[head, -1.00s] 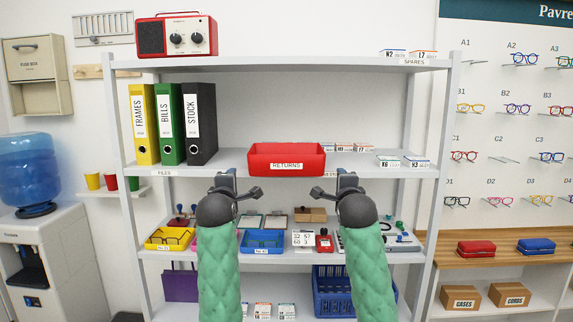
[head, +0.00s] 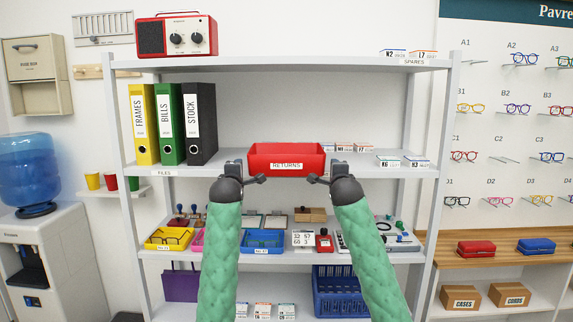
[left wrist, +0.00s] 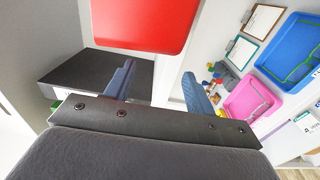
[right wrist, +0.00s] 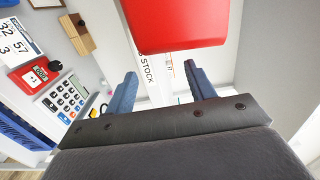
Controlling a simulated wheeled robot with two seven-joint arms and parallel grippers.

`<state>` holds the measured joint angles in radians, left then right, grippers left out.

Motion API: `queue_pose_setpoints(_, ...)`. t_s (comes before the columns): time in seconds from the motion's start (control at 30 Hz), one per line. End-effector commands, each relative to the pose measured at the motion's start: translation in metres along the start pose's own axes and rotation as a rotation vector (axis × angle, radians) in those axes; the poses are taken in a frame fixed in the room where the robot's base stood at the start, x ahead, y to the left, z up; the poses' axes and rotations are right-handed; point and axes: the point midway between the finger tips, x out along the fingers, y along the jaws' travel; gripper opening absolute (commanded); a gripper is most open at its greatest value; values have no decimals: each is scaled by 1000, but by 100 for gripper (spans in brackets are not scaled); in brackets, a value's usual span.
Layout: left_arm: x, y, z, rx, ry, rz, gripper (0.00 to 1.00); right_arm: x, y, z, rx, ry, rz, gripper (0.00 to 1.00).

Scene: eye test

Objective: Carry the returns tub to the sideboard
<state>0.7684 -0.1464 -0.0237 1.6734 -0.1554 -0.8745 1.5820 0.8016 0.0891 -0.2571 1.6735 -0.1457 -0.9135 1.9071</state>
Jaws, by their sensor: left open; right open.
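The red returns tub (head: 286,154), with a white RETURNS label, sits upright on the middle shelf (head: 230,170) of the grey rack. My left gripper (head: 248,172) is open at the tub's left end, and my right gripper (head: 325,172) is open at its right end. In the left wrist view the tub (left wrist: 145,22) shows beyond the open, empty fingers (left wrist: 158,78). In the right wrist view the tub (right wrist: 180,22) also lies beyond the open, empty fingers (right wrist: 158,78). A wooden-topped unit (head: 500,258) at the right looks like the sideboard.
Yellow, green and black binders (head: 202,125) stand left of the tub. Small boxes (head: 402,161) lie right of it. The shelf below holds trays (head: 262,240) and a calculator. A red case (head: 476,248) and blue case (head: 536,245) lie on the wooden top, with bare wood around them.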

Motion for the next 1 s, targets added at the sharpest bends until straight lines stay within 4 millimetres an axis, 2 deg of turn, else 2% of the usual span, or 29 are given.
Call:
queue_pose_setpoints(0.2, 29, 0, -1, 1, 1, 0, 55, 29, 0, 0, -1, 1, 0, 55)
queue_pose_setpoints(0.4, 28, 0, 13, 0, 0, 0, 55, 28, 0, 13, -1, 0, -1, 55)
queue_pose_setpoints(1.0, 28, 0, 19, 0, -1, 0, 55, 28, 0, 19, 1, -1, 0, 55)
